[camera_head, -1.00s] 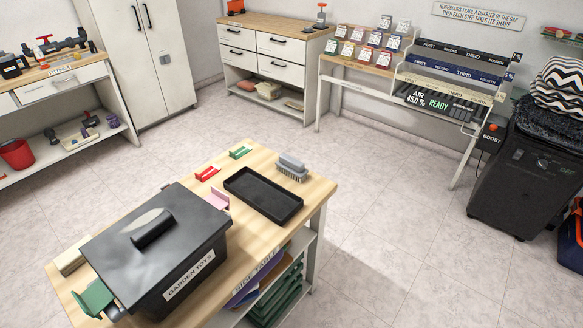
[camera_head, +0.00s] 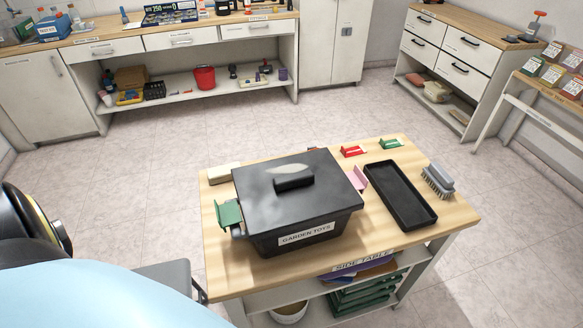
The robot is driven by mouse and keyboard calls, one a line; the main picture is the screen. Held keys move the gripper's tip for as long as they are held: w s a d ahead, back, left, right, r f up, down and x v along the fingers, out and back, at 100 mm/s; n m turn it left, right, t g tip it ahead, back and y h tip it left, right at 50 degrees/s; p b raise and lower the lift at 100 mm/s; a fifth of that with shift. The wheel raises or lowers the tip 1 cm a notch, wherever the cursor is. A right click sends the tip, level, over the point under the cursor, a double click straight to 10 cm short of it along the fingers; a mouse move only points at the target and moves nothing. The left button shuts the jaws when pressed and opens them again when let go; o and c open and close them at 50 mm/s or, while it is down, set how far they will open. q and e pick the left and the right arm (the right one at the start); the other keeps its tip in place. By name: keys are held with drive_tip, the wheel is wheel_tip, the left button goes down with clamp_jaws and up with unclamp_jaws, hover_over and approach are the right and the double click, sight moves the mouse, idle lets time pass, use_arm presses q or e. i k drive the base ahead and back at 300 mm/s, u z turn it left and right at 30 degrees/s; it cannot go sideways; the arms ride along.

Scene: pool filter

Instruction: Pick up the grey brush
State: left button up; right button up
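The grey brush (camera_head: 438,181) lies on the right end of the wooden side table, bristles showing along its side. It is just right of a black tray (camera_head: 400,195) and apart from it. Neither of my grippers shows in the head view, so I cannot see what they hold.
A black lidded box labelled GARDEN TOYS (camera_head: 295,205) stands on the side table (camera_head: 452,215). Red (camera_head: 353,151), green (camera_head: 391,143) and pink (camera_head: 359,178) pieces lie nearby. A large light-blue rounded shape (camera_head: 100,295) fills the lower left. The floor behind the table is clear.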

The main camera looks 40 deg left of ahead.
sight(443, 183)
drive_tip(key=z, duration=1.7)
drive_tip(key=i, duration=1.1)
drive_tip(key=u, duration=3.3)
drive_tip(key=i, duration=0.5)
drive_tip(key=z, duration=0.05)
